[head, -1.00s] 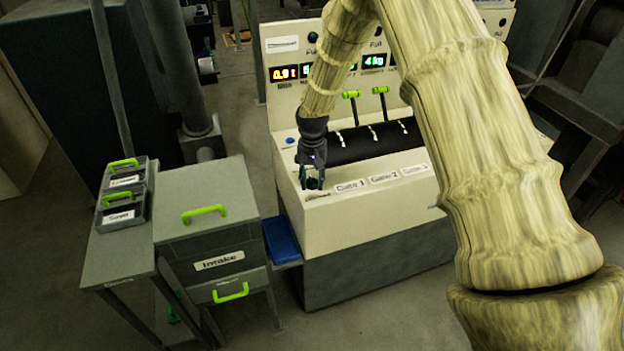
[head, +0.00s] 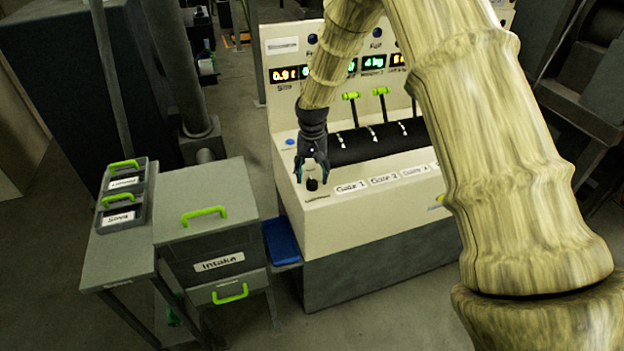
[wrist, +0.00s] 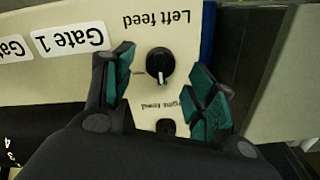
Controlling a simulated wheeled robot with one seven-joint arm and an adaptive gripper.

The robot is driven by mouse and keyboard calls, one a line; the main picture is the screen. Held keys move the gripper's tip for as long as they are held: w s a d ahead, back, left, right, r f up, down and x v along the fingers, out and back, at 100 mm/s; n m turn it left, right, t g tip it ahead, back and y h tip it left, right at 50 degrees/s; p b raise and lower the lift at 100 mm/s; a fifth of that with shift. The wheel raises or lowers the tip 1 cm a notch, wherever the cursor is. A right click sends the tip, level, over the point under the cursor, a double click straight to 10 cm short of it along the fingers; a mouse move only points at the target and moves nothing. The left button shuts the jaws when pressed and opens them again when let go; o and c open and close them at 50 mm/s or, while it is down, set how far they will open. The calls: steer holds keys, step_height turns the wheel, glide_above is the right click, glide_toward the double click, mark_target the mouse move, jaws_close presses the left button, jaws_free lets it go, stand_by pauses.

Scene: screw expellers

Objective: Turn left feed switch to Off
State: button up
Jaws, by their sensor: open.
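The left feed switch (wrist: 160,64) is a round black knob with a white pointer line, under the printed words "Left feed" in the wrist view, where the print appears upside down. In the head view it is the dark knob (head: 312,184) at the left end of the cream console. My gripper (wrist: 163,88) is open, with its teal-padded fingers on either side of the knob and apart from it. In the head view my gripper (head: 312,172) hangs just above the knob. A second knob, the right feed switch (wrist: 166,127), is partly hidden by my gripper.
The cream console (head: 350,212) carries Gate labels, green-tipped levers (head: 380,91) and lit displays (head: 372,64) behind a black roller. A grey Intake cabinet (head: 212,238) with green handles and a blue bin (head: 282,241) stand to the left.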

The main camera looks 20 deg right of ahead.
mark_target(312, 180)
step_height(312, 180, up, 9)
stand_by(0.4)
stand_by(0.4)
